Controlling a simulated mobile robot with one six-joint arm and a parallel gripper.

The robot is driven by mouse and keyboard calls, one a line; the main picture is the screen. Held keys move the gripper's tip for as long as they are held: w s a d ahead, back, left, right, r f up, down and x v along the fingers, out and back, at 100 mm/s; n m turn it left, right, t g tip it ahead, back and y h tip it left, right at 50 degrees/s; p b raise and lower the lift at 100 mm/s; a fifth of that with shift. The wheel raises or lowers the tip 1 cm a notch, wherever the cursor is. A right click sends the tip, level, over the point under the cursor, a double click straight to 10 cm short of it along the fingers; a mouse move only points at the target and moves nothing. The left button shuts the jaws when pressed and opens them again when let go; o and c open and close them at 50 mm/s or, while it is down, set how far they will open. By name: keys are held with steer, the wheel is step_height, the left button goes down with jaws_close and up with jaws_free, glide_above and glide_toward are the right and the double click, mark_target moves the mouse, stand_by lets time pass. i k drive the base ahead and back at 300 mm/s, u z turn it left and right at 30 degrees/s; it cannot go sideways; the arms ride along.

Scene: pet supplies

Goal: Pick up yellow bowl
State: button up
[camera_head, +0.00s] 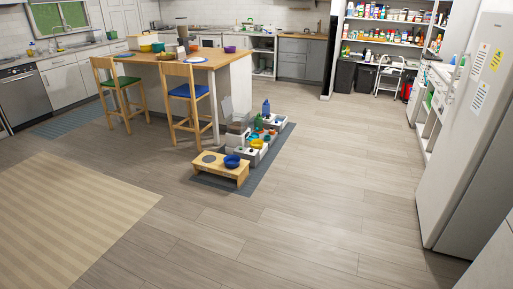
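A small yellow bowl (257,144) is in the group of pet supplies on the floor mat, near the middle of the view. It seems to sit on a low white and grey piece, but its exact support is too small to tell. A blue bowl (232,161) rests on a low wooden stand in front of the small yellow bowl. My gripper is not in view.
The pet supplies stand on a dark mat (262,187), with a blue bottle (266,107) at the back. The island (231,87) and two chairs are behind and left. A white fridge (473,130) stands right. The floor (320,225) in front is clear.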

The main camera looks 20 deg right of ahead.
mark_target(255, 143)
steer(key=z, duration=4.55)
steer(key=i, duration=0.1)
steer(key=u, duration=3.2)
steer(key=i, duration=3.3)
steer(key=z, duration=0.05)
